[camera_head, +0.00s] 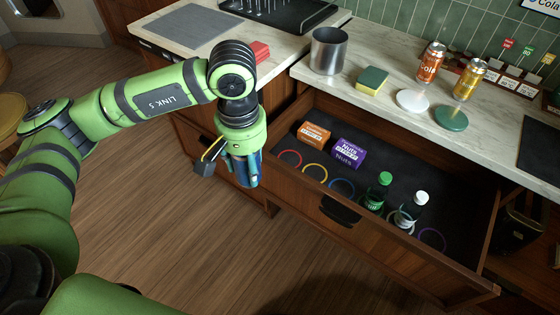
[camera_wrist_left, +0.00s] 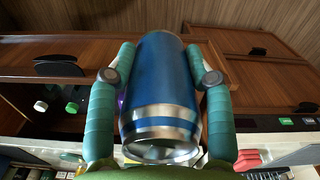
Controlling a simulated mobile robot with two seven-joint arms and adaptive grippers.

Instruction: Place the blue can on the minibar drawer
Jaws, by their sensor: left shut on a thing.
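My left gripper (camera_head: 243,172) points down just left of the open minibar drawer (camera_head: 392,155), outside it. In the left wrist view the gripper (camera_wrist_left: 161,76) is shut on a blue can (camera_wrist_left: 160,85) with silver ends and a pale band, its fingers along both sides. In the head view the can (camera_head: 251,170) is mostly hidden by the gripper. The drawer floor is dark, with coloured rings: a red ring (camera_head: 290,158), a yellow ring (camera_head: 315,172) and a blue ring (camera_head: 342,188) look empty. My right gripper is out of view.
An orange box (camera_head: 313,134), a purple nuts box (camera_head: 348,154), a green-capped bottle (camera_head: 377,190) and a white-capped bottle (camera_head: 411,210) stand in the drawer. The counter above holds a metal pot (camera_head: 328,51), a sponge (camera_head: 371,80), an orange can (camera_head: 431,62) and a yellow can (camera_head: 469,79).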

